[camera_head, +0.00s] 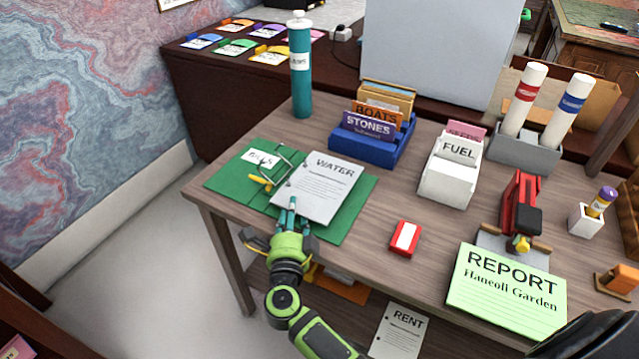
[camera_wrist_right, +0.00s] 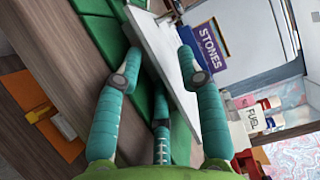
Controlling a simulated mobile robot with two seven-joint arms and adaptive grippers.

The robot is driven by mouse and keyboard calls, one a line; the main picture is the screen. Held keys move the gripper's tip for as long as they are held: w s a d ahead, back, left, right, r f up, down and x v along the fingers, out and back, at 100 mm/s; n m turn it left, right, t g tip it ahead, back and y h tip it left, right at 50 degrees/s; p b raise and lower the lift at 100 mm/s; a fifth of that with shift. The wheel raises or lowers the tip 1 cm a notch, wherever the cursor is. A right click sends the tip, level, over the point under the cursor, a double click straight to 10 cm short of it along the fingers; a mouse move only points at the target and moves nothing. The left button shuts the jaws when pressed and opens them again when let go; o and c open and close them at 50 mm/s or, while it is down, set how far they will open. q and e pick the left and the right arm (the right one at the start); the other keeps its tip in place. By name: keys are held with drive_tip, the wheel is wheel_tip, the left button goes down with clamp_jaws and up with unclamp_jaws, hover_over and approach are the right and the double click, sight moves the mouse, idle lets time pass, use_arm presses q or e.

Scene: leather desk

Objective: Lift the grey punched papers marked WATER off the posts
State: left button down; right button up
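The grey WATER papers (camera_head: 330,190) lie on the right half of an open green binder (camera_head: 350,222) at the desk's left front. Their left edge is by the metal posts (camera_head: 284,160); I cannot tell whether the posts still pass through the holes. My right gripper (camera_head: 291,205) is at the papers' near-left edge. In the right wrist view, its teal fingers (camera_wrist_right: 158,68) are apart. The pale sheet edge (camera_wrist_right: 172,75) runs between them, with no clear grip. The white-labelled paper (camera_head: 262,158) lies on the binder's left half. My left gripper is not in view.
A teal bottle (camera_head: 300,75) stands behind the binder. A blue STONES box (camera_head: 372,140) and white FUEL holder (camera_head: 450,175) stand right of it. A red-and-white block (camera_head: 405,238) sits in front. The green REPORT (camera_head: 508,290) lies at the front right.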

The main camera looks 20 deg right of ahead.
clamp_jaws()
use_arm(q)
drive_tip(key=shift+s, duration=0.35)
